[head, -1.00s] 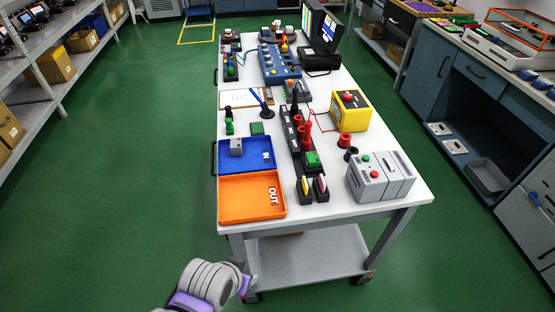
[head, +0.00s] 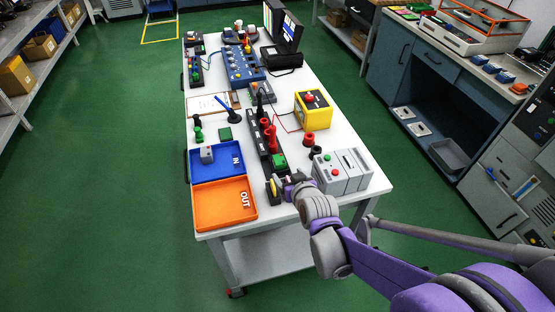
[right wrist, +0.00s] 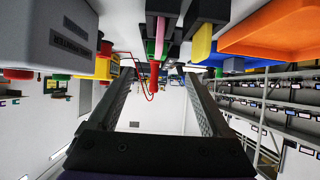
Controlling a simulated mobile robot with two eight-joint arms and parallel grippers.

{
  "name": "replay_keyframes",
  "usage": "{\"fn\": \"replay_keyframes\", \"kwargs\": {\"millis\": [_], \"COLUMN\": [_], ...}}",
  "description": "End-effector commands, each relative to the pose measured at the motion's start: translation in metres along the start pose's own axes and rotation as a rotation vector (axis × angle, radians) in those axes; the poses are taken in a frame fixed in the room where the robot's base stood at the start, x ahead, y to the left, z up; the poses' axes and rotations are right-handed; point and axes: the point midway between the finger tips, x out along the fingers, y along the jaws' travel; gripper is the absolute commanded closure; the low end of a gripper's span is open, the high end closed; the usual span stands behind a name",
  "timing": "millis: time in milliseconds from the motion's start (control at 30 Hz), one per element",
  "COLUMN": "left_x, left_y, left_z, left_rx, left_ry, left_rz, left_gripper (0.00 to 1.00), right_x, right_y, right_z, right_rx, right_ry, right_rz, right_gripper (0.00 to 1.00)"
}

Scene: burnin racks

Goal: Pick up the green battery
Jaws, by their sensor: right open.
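Several green things show, and I cannot tell which is the green battery. A green block (head: 280,161) sits at the near end of a black rack (head: 254,134). My right gripper (head: 281,183) is at the table's front edge, close to the black holders. In the right wrist view, which is upside down, its jaws (right wrist: 157,80) are open and empty. The green block (right wrist: 150,46) shows beyond them, partly hidden. My left gripper is out of view.
A blue IN tray (head: 231,174) and orange OUT tray (head: 208,214) lie left of the gripper. A grey box with buttons (head: 330,181) stands close on the right. Red pieces (head: 271,138) stand in the rack; a yellow box (head: 316,118) is behind.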

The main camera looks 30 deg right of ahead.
Motion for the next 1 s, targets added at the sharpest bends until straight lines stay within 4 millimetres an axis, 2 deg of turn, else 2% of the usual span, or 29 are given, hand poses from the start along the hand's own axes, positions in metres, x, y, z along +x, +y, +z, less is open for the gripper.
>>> {"fn": "replay_keyframes", "kwargs": {"millis": [100,400,667,1000], "left_x": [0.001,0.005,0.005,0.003], "left_y": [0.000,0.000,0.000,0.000], "left_z": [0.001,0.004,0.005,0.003], "left_rx": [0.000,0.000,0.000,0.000], "left_ry": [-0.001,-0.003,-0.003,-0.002], "left_rz": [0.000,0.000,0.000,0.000], "left_gripper": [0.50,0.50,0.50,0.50], "right_x": [0.009,0.050,0.067,0.110], "right_y": [0.007,0.007,0.007,0.006], "right_z": [-0.002,-0.004,-0.006,-0.011], "right_rx": [0.006,0.006,0.005,0.006], "right_ry": [0.023,0.027,0.026,0.026], "right_rz": [0.012,0.012,0.012,0.012], "right_gripper": [0.18,0.18,0.18,0.18]}}
